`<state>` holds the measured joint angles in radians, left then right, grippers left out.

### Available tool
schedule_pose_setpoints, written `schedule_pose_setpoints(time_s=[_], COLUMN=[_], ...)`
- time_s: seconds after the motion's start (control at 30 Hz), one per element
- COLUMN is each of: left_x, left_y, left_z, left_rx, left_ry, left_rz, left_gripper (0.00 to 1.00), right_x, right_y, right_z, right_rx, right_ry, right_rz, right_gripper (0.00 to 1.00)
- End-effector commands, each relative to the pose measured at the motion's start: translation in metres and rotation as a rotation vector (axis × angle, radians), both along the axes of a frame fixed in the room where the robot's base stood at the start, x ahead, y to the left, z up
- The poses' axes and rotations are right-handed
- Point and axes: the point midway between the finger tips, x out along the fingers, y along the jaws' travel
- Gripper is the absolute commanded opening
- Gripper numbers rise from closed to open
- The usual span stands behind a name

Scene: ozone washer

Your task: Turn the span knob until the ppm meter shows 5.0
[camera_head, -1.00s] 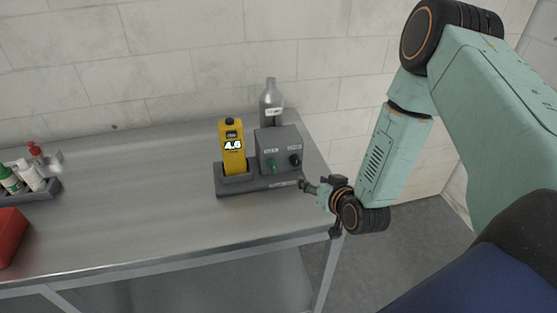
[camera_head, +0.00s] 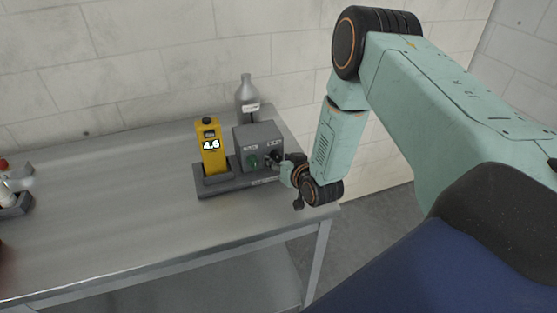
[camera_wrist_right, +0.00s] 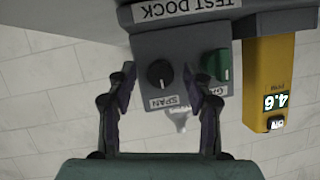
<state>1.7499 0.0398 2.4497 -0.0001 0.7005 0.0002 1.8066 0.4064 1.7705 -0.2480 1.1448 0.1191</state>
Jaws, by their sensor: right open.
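The yellow ppm meter (camera_head: 212,160) stands upright in the grey dock and reads 4.6. In the right wrist view the meter (camera_wrist_right: 268,85) appears upside down, also at 4.6. The black span knob (camera_wrist_right: 160,73) is on the face of the grey box, above its SPAN label in that view. My right gripper (camera_wrist_right: 160,76) is open, with one finger on each side of the span knob; I cannot tell whether they touch it. In the head view the right gripper (camera_head: 280,163) is at the box front and partly covers the span knob. My left gripper is not in view.
A green knob (camera_wrist_right: 215,64) sits beside the span knob, close to one finger; it also shows in the head view (camera_head: 252,161). A grey bottle (camera_head: 247,97) stands behind the box. The steel table (camera_head: 120,220) is clear in the middle.

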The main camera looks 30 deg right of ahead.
Motion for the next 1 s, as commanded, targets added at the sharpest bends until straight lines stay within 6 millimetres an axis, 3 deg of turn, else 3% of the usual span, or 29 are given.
schedule_pose_setpoints(time_s=[0.27,0.87,1.0], left_x=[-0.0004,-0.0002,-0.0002], left_y=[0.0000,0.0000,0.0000], left_z=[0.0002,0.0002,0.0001], left_rx=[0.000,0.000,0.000], left_ry=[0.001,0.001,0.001], left_rz=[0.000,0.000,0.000], left_gripper=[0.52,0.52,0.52], right_x=[0.0037,0.0029,0.0028], right_y=[0.0013,0.0011,0.0008], right_z=[-0.0004,-0.0004,-0.0004], right_rx=[0.000,0.001,0.001], right_ry=[0.000,0.000,0.000], right_rz=[0.000,0.000,-0.002], right_gripper=[0.51,0.01,0.00])
